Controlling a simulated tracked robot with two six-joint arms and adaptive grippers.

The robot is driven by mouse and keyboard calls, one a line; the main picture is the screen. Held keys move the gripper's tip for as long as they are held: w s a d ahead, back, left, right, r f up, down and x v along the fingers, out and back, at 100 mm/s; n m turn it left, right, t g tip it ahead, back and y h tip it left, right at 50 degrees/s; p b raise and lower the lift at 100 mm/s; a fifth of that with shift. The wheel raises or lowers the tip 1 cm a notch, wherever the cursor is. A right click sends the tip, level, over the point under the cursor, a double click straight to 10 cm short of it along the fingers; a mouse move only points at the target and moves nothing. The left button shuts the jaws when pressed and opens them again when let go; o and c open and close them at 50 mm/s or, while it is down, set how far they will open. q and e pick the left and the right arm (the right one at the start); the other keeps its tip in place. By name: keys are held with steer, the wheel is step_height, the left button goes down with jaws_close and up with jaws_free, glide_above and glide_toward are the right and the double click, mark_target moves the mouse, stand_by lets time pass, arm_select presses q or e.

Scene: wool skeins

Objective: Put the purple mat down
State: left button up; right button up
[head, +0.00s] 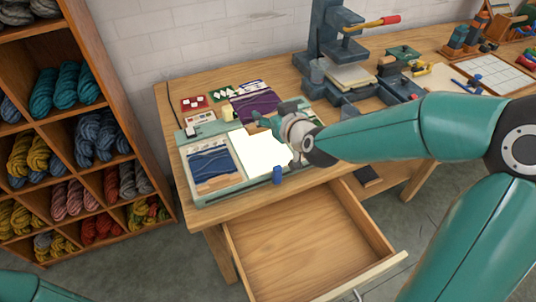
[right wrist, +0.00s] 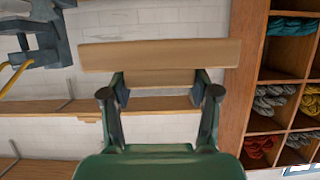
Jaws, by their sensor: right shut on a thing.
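The purple mat (head: 257,106) lies at the back of the left part of the worktable, with a pale strip along its far edge. My right gripper (head: 274,118) is over the near right side of this mat. In the right wrist view its fingers (right wrist: 160,88) are shut on a wooden piece (right wrist: 160,55) with a wide crossbar and a narrower part between the fingers. I cannot tell whether that piece touches the mat. A blue mat (head: 210,163) lies on the pale green board (head: 237,187), left of a bright white sheet (head: 258,152). My left gripper is out of view.
A dark press (head: 345,50) stands behind and right of my right gripper. An open, empty drawer (head: 305,240) juts from the table's front. A yarn shelf (head: 88,110) stands left.

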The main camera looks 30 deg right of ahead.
steer(key=f, duration=1.2)
steer(key=shift+s+d+f, duration=0.25)
steer(key=shift+d+f, duration=0.1)
steer(key=shift+d, duration=0.05)
steer(key=shift+f, duration=2.3)
steer(key=shift+f, duration=0.1)
steer(key=o, duration=1.2)
